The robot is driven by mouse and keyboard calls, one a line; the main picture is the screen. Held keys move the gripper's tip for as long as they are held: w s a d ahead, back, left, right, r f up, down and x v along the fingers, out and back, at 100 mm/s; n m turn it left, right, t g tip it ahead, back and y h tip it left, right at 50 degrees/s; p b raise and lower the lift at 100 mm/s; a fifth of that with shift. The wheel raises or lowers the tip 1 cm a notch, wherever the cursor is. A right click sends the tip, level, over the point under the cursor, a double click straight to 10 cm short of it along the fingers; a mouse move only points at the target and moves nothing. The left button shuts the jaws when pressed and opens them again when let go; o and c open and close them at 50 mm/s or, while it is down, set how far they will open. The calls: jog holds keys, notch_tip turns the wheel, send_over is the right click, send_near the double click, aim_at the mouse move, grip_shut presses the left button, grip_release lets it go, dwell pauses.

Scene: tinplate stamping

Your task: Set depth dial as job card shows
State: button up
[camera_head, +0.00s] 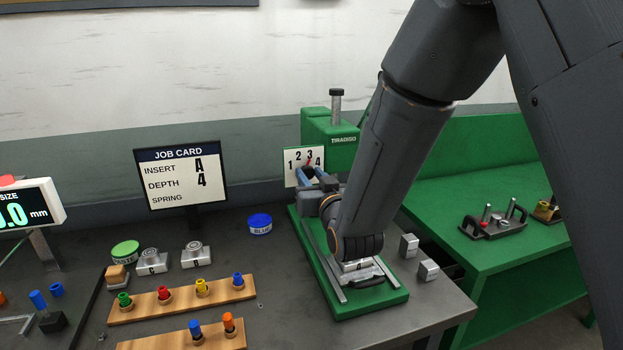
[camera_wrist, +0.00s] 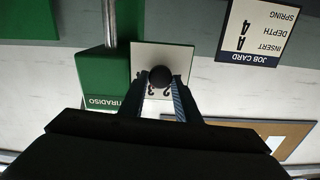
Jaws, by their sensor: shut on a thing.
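The job card (camera_head: 182,178) stands on the bench and reads insert A, depth 4, with nothing legible beside spring. It also shows upside down in the wrist view (camera_wrist: 257,30). The depth dial's white plate (camera_head: 291,166) carries the numbers 1 to 4 on the green press (camera_head: 318,126). A small red mark shows just under the 3; my gripper partly hides the dial. In the wrist view, the dial's dark round knob (camera_wrist: 160,76) sits between the two blue fingertips of my gripper (camera_wrist: 160,90). My gripper is shut on this knob.
Below my arm is the press's green base (camera_head: 372,305) with a metal block. Metal blocks (camera_head: 428,271) lie to its right. A blue tin (camera_head: 260,224), stamped inserts (camera_head: 196,254) and wooden racks (camera_head: 183,298) with coloured pieces stand left. Bare bench lies between them and the press.

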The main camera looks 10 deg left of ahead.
jog(key=m+b, duration=0.3)
jog(key=shift+w+f+m, duration=0.1)
jog(key=shift+f+m, duration=0.05)
jog(key=shift+m, duration=0.25)
jog(key=shift+d+m+b, duration=0.1)
jog(key=shift+m+b, duration=1.8)
jog(key=shift+m, duration=0.3)
jog(key=o, duration=1)
jog(key=b+v, duration=0.2)
jog(key=v, duration=0.5)
jog(key=shift+s+d, duration=0.2)
jog(key=shift+s, duration=0.15)
